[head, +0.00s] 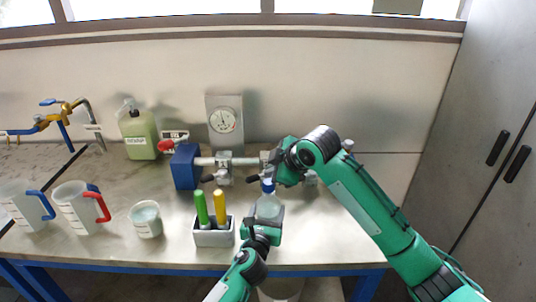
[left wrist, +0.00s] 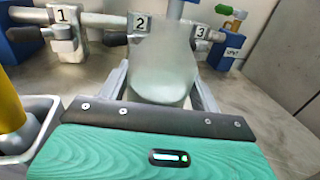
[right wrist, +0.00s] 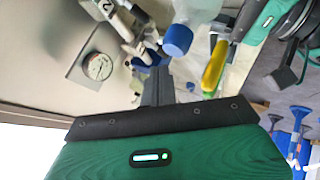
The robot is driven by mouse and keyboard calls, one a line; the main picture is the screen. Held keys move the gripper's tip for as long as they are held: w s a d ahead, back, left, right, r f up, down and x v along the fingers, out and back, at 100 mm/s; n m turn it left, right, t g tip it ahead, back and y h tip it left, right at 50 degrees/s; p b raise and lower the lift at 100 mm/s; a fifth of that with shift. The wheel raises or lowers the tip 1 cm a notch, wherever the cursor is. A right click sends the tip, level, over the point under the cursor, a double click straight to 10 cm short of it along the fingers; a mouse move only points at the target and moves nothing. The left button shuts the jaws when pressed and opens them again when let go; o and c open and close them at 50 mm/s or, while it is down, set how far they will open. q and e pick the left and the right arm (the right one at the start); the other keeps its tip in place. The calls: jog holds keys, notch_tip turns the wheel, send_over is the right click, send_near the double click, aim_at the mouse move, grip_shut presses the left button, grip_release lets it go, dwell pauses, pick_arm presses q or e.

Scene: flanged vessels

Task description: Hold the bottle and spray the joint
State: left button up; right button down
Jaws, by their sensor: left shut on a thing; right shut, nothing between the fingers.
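A translucent bottle (head: 269,208) with a blue cap (head: 268,186) stands upright near the table's front. My left gripper (head: 266,222) is shut on its body. In the left wrist view the bottle (left wrist: 162,65) sits between the two fingers. My right gripper (head: 270,178) is shut and empty, close to the cap. In the right wrist view its fingers (right wrist: 157,85) are together, and the cap (right wrist: 177,40) is just beyond them, apparently apart. The pipe run (head: 226,161) behind has joints tagged 1 (left wrist: 62,14), 2 (left wrist: 140,22) and 3 (left wrist: 200,32). My right arm hides part of it in the head view.
A grey holder (head: 213,238) with green and yellow bottles or tools stands left of the bottle. A gauge (head: 224,120), blue block (head: 185,167), green-yellow jug (head: 138,135), beaker (head: 146,219) and two pitchers (head: 75,210) are further left. A grey cabinet (head: 495,110) is at right.

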pick_arm(q)
jog(key=o, duration=0.9)
jog(key=shift+a+f, duration=0.15)
jog(key=shift+f, duration=0.25)
jog(key=o, duration=0.4)
pick_arm(e)
jog(key=shift+f, duration=0.1)
pick_arm(q)
jog(key=shift+o, duration=0.2)
jog(key=shift+w+r, duration=0.1)
pick_arm(e)
jog(key=shift+w+a, duration=0.1)
jog(key=shift+w, duration=0.05)
